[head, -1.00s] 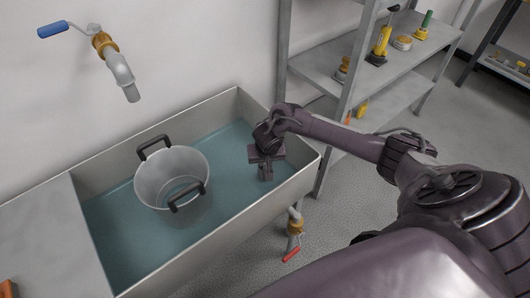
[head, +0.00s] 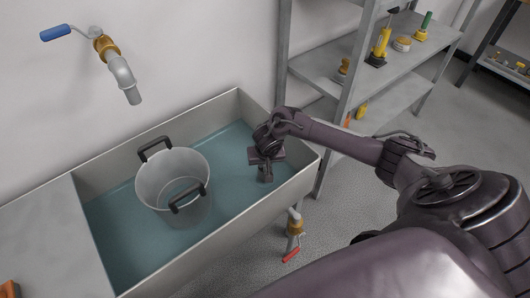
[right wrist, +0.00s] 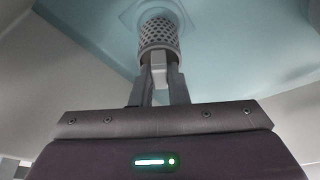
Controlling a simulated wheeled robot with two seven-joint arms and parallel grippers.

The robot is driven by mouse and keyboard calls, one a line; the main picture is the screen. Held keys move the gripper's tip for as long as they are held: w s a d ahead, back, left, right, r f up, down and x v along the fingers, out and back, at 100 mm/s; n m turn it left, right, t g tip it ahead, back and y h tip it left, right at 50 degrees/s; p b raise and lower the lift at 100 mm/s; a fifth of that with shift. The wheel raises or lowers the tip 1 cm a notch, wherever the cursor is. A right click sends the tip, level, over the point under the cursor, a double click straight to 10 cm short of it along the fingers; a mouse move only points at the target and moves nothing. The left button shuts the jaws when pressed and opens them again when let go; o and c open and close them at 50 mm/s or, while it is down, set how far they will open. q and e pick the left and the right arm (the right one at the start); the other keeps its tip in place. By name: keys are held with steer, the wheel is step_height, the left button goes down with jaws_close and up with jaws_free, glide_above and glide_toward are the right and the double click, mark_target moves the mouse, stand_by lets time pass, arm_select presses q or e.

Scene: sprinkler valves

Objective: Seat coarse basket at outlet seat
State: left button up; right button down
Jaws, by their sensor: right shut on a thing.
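My right gripper (head: 265,177) reaches down into the right end of the water-filled sink (head: 238,203). In the right wrist view its two fingers (right wrist: 160,82) are shut on a light tab of the coarse basket (right wrist: 158,36), a grey perforated cylinder. The far end of the basket is at a round, pale outlet seat (right wrist: 150,10) in the sink floor. I cannot tell whether it is fully down in the seat. In the head view the basket is hidden by the gripper and the water. My left gripper is not in view.
A grey bucket (head: 150,185) with two dark handles stands in the sink, left of my gripper. A tap (head: 122,75) with a blue lever is on the wall. A red-handled valve (head: 293,236) is below the sink. Shelves (head: 325,72) with tools stand behind on the right.

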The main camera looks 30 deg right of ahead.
steer(key=shift+f+b, duration=0.65)
steer(key=shift+f, duration=0.5)
stand_by(0.4)
steer(key=c, duration=1.3)
jaws_free()
